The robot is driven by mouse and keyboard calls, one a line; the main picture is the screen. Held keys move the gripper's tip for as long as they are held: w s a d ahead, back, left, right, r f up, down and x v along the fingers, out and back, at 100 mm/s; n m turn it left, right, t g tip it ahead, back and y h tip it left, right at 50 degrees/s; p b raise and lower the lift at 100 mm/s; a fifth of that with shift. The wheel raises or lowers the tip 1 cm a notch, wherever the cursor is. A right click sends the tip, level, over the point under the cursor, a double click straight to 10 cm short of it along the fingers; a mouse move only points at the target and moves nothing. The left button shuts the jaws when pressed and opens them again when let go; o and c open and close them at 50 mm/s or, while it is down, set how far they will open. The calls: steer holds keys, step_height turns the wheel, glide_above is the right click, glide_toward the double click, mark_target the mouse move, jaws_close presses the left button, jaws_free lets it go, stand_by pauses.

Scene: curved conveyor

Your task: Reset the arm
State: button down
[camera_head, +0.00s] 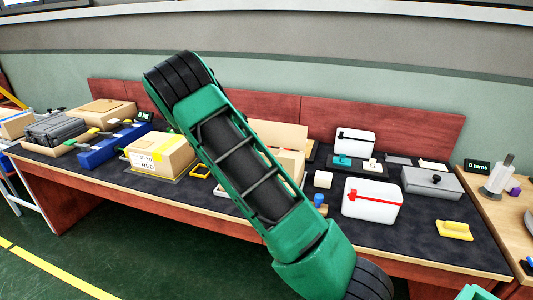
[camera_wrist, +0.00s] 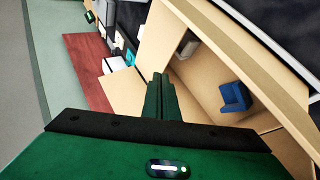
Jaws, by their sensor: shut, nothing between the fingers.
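My green arm (camera_head: 245,165) stretches across the middle of the head view, in front of the workbench. My gripper (camera_wrist: 160,80) shows in the wrist view, its dark green fingers together with nothing between them. The fingers overlap the edge of an open cardboard box (camera_wrist: 205,72) in the picture; I cannot tell their height above it. Inside the box lie a blue block-like part (camera_wrist: 234,97) and a small pale object (camera_wrist: 188,45). The gripper is not seen in the head view.
The dark-topped bench (camera_head: 130,180) holds a taped carton (camera_head: 160,153), a blue rack (camera_head: 110,147), a white case with a red band (camera_head: 371,199), a grey metal box (camera_head: 432,182) and a yellow tool (camera_head: 454,230). A wooden table (camera_head: 500,215) stands at right. Green floor is open at front left.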

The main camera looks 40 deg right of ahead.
steer(key=w+a, duration=0.1)
steer(key=w+a+r, duration=0.1)
steer(key=a, duration=0.1)
steer(key=a+r, duration=0.1)
steer(key=shift+w+a, duration=0.25)
steer(key=shift+w, duration=0.15)
steer(key=shift+s, duration=0.1)
steer(key=s+d+r+m+t+y, duration=0.1)
steer(key=s+d+r+y, duration=0.15)
steer(key=s, duration=0.65)
steer(key=s+d+r+m+y, duration=0.15)
steer(key=s+d, duration=0.25)
steer(key=s, duration=0.5)
steer(key=s+a+f+t+y, duration=0.1)
steer(key=s+a, duration=0.3)
steer(key=s, duration=0.4)
steer(key=s+a+f+n+t+y, duration=0.1)
steer(key=s+a+y, duration=0.1)
steer(key=s+a, duration=0.3)
steer(key=s+a+n+t+y, duration=0.1)
steer(key=s+a, duration=0.3)
steer(key=s, duration=0.8)
steer(key=shift+s+a+f+y, duration=0.25)
steer(key=shift+s+f+y, duration=0.15)
steer(key=shift+y, duration=0.3)
steer(key=shift+w, duration=0.15)
